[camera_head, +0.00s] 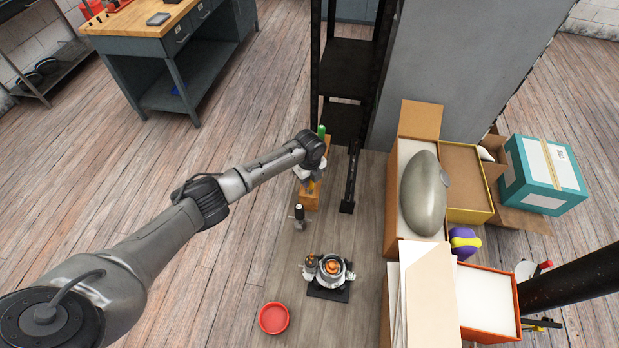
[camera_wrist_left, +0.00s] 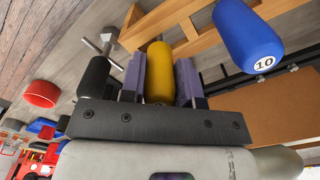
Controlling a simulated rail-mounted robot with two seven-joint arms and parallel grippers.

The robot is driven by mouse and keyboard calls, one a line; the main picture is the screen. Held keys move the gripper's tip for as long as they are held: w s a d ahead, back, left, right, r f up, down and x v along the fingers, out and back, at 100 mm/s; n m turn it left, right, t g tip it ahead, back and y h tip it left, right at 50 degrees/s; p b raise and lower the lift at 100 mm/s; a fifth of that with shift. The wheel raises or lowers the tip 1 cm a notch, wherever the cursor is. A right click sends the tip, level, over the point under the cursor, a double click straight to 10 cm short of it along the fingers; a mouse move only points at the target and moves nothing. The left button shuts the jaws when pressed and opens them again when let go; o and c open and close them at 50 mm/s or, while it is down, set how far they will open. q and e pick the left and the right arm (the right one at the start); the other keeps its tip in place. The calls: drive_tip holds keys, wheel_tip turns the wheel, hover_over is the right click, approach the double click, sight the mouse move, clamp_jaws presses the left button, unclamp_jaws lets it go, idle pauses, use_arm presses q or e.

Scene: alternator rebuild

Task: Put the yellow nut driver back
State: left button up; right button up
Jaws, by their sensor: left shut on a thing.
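My left gripper (camera_wrist_left: 160,75) is shut on the yellow nut driver (camera_wrist_left: 158,65), with its purple-grey fingers on either side of the handle. A wooden rack (camera_wrist_left: 200,43) lies just beyond the handle in the wrist view. A blue driver handle marked 10 (camera_wrist_left: 248,35) stands at the rack beside the gripper. In the head view my left gripper (camera_head: 310,176) is over the wooden rack (camera_head: 309,200), near a green handle (camera_head: 321,131). The yellow driver's shaft is hidden, so I cannot tell whether it is in a rack hole. My right gripper is not in view.
The alternator part (camera_head: 330,270) and red bowl (camera_head: 273,318) are nearer. Open boxes with a grey-green rounded object (camera_head: 425,190) crowd the right. Bench space left of the alternator is clear.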

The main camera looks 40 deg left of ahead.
use_arm(q)
drive_tip(key=shift+f, duration=0.1)
drive_tip(key=o, duration=1)
drive_tip(key=shift+c, duration=0.2)
wheel_tip(320, 180, up, 18)
drive_tip(key=p, duration=0.5)
drive_tip(key=shift+p, duration=0.3)
drive_tip(key=shift+f, duration=0.1)
